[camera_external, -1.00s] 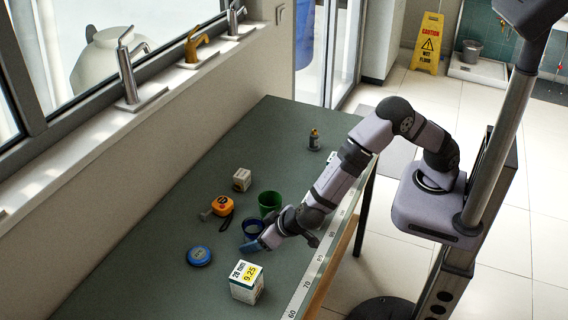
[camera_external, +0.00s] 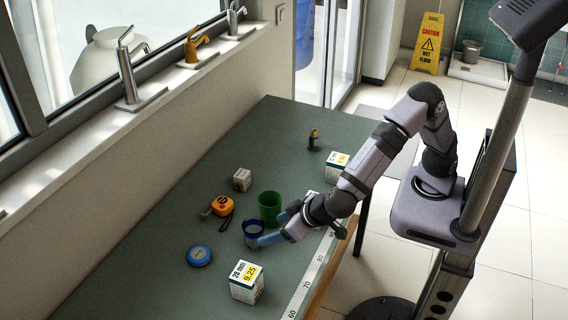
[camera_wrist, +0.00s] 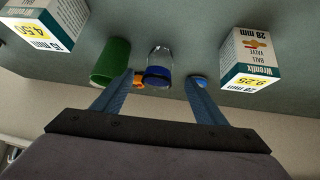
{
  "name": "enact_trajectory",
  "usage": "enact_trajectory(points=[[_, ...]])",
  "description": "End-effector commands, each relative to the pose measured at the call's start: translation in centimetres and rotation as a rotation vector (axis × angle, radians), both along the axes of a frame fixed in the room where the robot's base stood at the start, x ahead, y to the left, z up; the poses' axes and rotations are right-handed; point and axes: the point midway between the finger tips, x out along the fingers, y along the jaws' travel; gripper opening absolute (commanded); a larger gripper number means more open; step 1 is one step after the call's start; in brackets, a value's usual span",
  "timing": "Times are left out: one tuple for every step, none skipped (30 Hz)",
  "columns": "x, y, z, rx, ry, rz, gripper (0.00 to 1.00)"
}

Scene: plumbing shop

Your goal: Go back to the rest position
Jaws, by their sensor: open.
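My gripper (camera_external: 274,229) is open and empty, with its two blue fingers apart. It is over the table's right side, beside the blue cup (camera_external: 254,230) and the green cup (camera_external: 270,204). In the wrist view the gripper (camera_wrist: 162,92) has its fingers spread.
A 28 mm box (camera_external: 246,282) stands at the table's (camera_external: 150,270) front. A white box (camera_external: 338,165) stands near my arm; another (camera_external: 311,195) is partly hidden.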

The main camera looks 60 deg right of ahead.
Motion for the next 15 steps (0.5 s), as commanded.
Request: enact_trajectory(points=[[-0.36, 0.07, 0.30, 0.001, -0.001, 0.001, 0.66], [-0.50, 0.11, 0.49, 0.001, -0.001, 0.001, 0.66], [-0.69, 0.13, 0.68, 0.001, 0.000, 0.001, 0.66], [-0.80, 0.13, 0.77, 0.001, 0.000, 0.001, 0.66], [-0.88, 0.12, 0.84, 0.000, 0.001, 0.000, 0.66], [-0.96, 0.11, 0.92, -0.001, 0.001, 0.001, 0.66], [-0.99, 0.10, 0.97, -0.001, 0.001, 0.000, 0.66], [-1.01, 0.09, 1.01, -0.001, 0.001, 0.000, 0.66], [-1.03, 0.08, 1.03, -0.001, 0.001, 0.000, 0.66], [-1.03, 0.09, 1.05, -0.001, 0.001, 0.000, 0.66], [-1.03, 0.09, 1.05, -0.001, 0.001, 0.000, 0.66], [-1.02, 0.08, 1.05, -0.001, 0.001, 0.000, 0.66], [-1.02, 0.08, 1.05, -0.001, 0.001, 0.000, 0.66], [-1.02, 0.09, 1.05, -0.001, 0.001, 0.000, 0.66], [-1.00, 0.09, 1.05, -0.001, 0.001, 0.000, 0.66]])
